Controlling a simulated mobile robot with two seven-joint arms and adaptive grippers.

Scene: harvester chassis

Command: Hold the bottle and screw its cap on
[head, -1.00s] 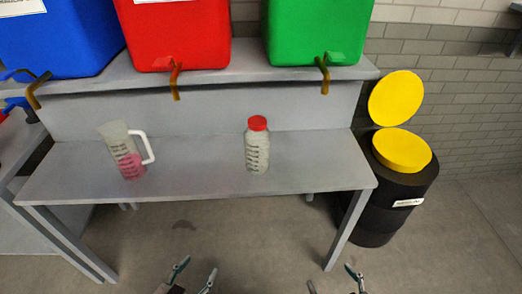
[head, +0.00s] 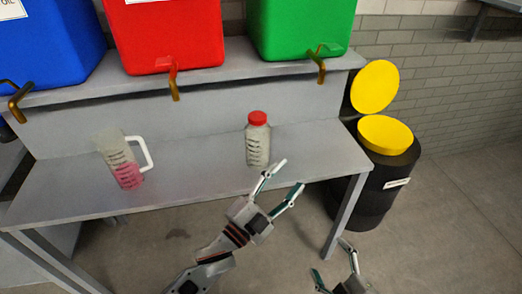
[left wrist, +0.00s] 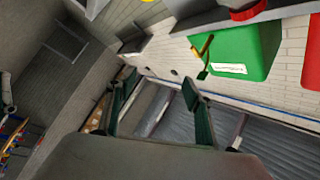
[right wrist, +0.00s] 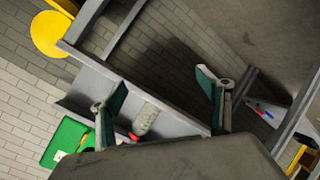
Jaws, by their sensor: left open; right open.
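The bottle (head: 258,145) is pale and see-through with dark markings. It stands upright on the grey bench, with a red cap (head: 257,117) seated on its mouth. How tightly the cap sits cannot be told. The bottle also shows in the right wrist view (right wrist: 146,120). My left gripper (head: 287,176) is open and empty, just in front of and right of the bottle, near the bench's front edge, not touching it. A red cap shows at the top edge of the left wrist view (left wrist: 248,12). My right gripper (head: 331,258) is open and empty, lower right, in front of the bench.
A measuring jug (head: 124,168) with pink liquid and a white handle stands left on the bench (head: 200,180). Blue (head: 50,50), red (head: 165,35) and green (head: 300,28) containers with taps sit on the raised shelf. A black bin (head: 375,190) with yellow lid stands right.

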